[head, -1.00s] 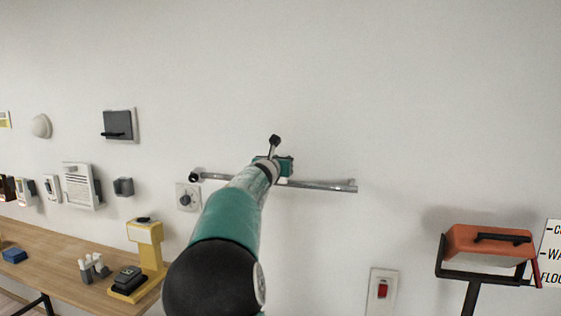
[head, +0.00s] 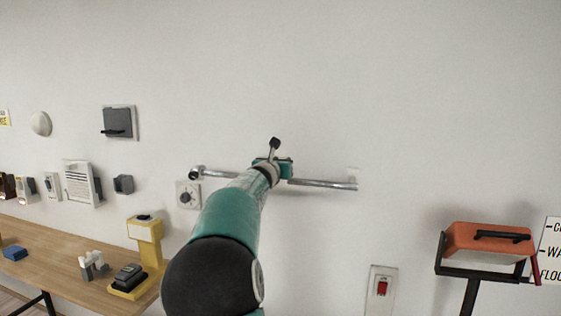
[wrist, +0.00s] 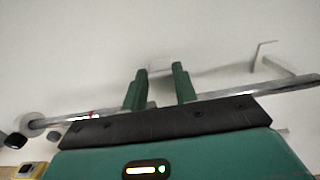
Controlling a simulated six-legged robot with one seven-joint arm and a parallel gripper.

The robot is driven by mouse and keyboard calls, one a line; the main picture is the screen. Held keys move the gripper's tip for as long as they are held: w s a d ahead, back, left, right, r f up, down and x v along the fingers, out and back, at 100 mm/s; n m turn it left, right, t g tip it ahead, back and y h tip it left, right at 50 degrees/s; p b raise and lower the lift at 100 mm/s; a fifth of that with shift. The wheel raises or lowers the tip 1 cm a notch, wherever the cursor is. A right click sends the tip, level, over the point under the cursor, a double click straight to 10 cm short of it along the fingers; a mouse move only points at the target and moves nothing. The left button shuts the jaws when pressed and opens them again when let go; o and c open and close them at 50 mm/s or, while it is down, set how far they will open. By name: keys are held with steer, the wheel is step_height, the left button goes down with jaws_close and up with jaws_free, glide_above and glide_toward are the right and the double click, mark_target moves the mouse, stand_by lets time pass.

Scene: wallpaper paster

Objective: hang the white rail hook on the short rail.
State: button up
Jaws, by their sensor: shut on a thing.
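The short rail (head: 325,184) is a metal bar on the wall, running left and right behind my arm. It also shows in the wrist view (wrist: 292,86), passing behind my gripper's fingers. My gripper (wrist: 160,88) has two green fingers close together, pointing at the wall near the rail's middle. In the head view my gripper (head: 285,168) is mostly behind my own arm. A pale piece, apparently the white rail hook (wrist: 158,71), shows between the fingertips, faint against the wall. The fingers are shut on it. I cannot tell whether it touches the rail.
A grey dial switch (head: 187,196) is on the wall below the rail's left end. A red switch (head: 382,288) is lower right. An orange box on a stand (head: 487,240) is at the right. A wooden table (head: 70,270) holds several items at left. The wall above is clear.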

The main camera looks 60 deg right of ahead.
steer(key=shift+f, duration=2.6)
steer(key=o, duration=1)
steer(key=shift+a, duration=0.1)
steer(key=a, duration=0.4)
steer(key=s+a, duration=0.1)
steer(key=a, duration=0.4)
steer(key=s+a, duration=0.1)
steer(key=a, duration=0.3)
steer(key=shift+s+a+f, duration=0.1)
steer(key=shift+a, duration=0.15)
